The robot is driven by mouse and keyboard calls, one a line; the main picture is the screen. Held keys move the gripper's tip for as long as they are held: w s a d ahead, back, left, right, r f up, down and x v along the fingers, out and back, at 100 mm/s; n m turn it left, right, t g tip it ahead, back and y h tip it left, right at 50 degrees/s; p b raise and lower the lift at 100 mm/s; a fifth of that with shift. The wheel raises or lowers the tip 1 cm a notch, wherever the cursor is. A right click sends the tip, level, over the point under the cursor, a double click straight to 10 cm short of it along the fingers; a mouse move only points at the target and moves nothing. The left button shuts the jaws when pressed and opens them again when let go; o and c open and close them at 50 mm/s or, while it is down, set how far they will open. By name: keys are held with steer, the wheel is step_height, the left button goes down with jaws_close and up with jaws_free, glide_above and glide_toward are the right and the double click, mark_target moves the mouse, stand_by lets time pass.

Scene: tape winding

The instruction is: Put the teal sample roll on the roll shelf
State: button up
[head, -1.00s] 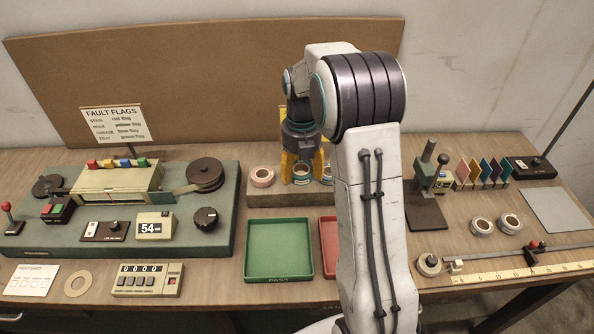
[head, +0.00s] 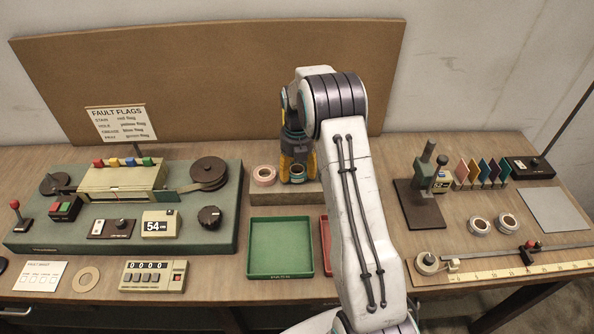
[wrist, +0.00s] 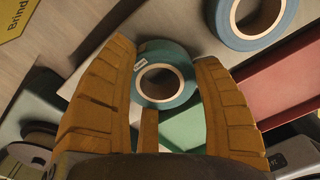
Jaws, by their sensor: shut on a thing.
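My gripper (head: 298,177) is over the roll shelf, the low raised block (head: 283,197) at the back of the bench. Its yellow fingers are shut on the teal sample roll (wrist: 165,52), which sits between the fingertips in the wrist view. In the head view the roll (head: 297,167) shows between the fingers, at or just above the shelf; I cannot tell whether it touches. A pink roll (head: 264,175) stands on the shelf just left of my gripper.
A green tray (head: 279,275) lies in front of the shelf, with a red tray (head: 326,245) partly behind my arm. The green winding machine (head: 225,225) stands left. On the right are a dark press (head: 420,200) and two grey-white rolls (head: 480,226).

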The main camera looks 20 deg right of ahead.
steer(key=shift+f, duration=0.5)
steer(key=shift+f, duration=0.2)
steer(key=o, duration=1.1)
steer(key=shift+r, duration=0.15)
